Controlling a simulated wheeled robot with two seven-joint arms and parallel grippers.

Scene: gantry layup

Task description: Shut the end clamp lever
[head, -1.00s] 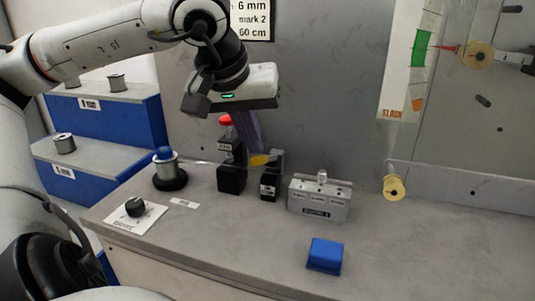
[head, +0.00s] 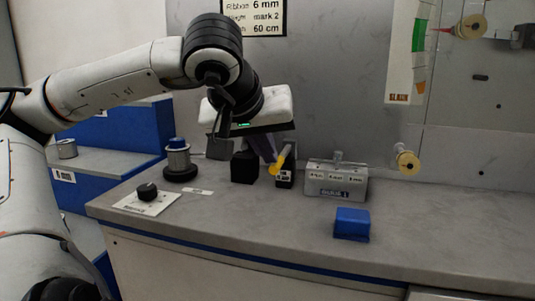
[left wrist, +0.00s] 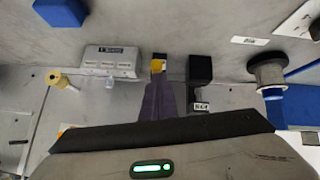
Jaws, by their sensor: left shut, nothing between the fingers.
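The end clamp appears to be the small black block (head: 284,180) with a yellow lever (head: 281,160), which leans at a slant in the head view. My left gripper (head: 270,160) points down, its dark purple fingers closed with nothing between them. The fingertips are at the lever's left side and look to be touching it. In the left wrist view, the fingers (left wrist: 158,80) reach the yellow lever (left wrist: 158,66) and cover part of it and its block. My right gripper is out of view.
A taller black block (head: 244,168) stands just left. A grey labelled block (head: 336,181) stands to the right, with a blue block (head: 351,223) in front. A spool on a stand (head: 180,160) and a knob plate (head: 146,199) are left. The front bench is mostly clear.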

